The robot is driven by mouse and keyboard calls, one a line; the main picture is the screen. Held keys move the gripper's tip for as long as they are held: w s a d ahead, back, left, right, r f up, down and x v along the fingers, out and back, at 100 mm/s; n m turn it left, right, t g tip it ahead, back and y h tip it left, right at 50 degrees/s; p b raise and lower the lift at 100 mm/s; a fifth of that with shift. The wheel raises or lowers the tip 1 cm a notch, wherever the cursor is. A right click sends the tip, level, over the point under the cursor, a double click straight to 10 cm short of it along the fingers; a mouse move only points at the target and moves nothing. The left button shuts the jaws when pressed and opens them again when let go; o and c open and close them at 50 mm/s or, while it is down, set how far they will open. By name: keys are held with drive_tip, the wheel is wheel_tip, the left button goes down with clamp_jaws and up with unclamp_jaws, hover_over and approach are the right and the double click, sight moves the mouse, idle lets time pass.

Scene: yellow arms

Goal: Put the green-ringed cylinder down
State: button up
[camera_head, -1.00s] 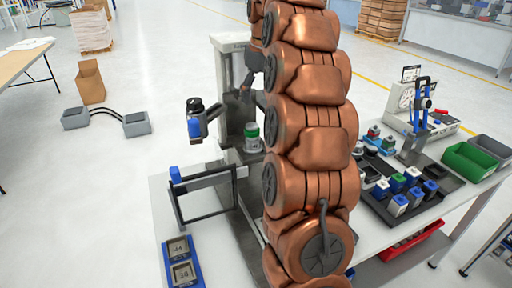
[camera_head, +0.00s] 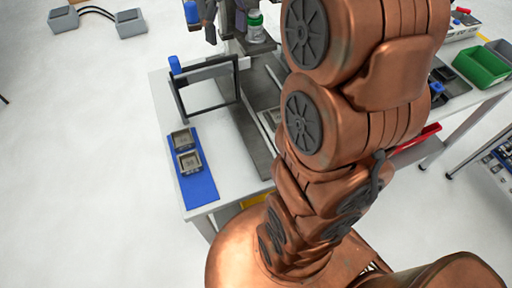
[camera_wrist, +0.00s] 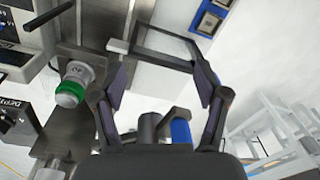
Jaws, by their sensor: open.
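The green-ringed cylinder (camera_head: 255,27) is pale with a green band and stands at the grey metal station near the top of the head view. In the wrist view the green-ringed cylinder (camera_wrist: 73,86) is to the left of my gripper, apart from its fingers. My gripper (camera_wrist: 162,82) is open, with nothing between its fingertips. In the head view it is hard to tell apart from the dark parts near the top edge.
A dark frame (camera_head: 211,65) with a blue knob stands on the table. A blue tray (camera_head: 200,187) with square grey parts lies at the table's left. A blue cylinder (camera_wrist: 181,131) shows low in the wrist view. A green bin (camera_head: 480,67) is at the right.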

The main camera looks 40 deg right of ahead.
drive_tip(key=s+a+f, duration=0.3)
drive_tip(key=s+f, duration=0.2)
drive_tip(key=s, duration=0.3)
drive_tip(key=s+a+f+m+g, duration=0.1)
drive_tip(key=s+a+f, duration=0.3)
drive_tip(key=s, duration=0.4)
drive_tip(key=s+a+f+g, duration=0.1)
drive_tip(key=s+a+f, duration=0.2)
drive_tip(key=s+f, duration=0.2)
drive_tip(key=s, duration=0.3)
drive_tip(key=shift+a+f+m+h, duration=0.25)
drive_tip(key=shift+f+m+h, duration=0.05)
drive_tip(key=shift+f, duration=0.1)
drive_tip(key=shift+s, duration=0.1)
drive_tip(key=shift+c, duration=0.3)
